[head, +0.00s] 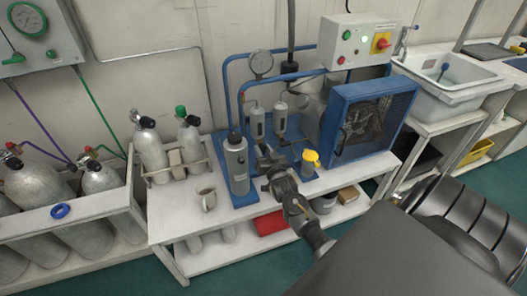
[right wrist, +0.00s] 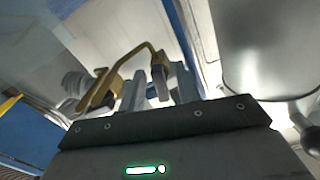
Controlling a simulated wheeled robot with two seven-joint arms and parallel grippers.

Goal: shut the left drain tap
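Two small grey filter cylinders, a left one (head: 257,122) and a right one (head: 280,117), hang at the back of the blue compressor stand in the head view. My right gripper (head: 264,155) is just below the left one, beside the tall grey cylinder (head: 237,163). In the right wrist view a brass tap with a bent lever (right wrist: 122,78) lies right at my right gripper (right wrist: 160,82). Its two fingers stand apart, with the dark lever end between or just in front of them. I cannot tell whether they touch it. The tap is hidden in the head view. My left gripper is not in view.
A blue caged fan unit (head: 367,120) stands right of the gripper, with a yellow-capped item (head: 309,160) in front. Blue pipes (head: 228,90) rise behind.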

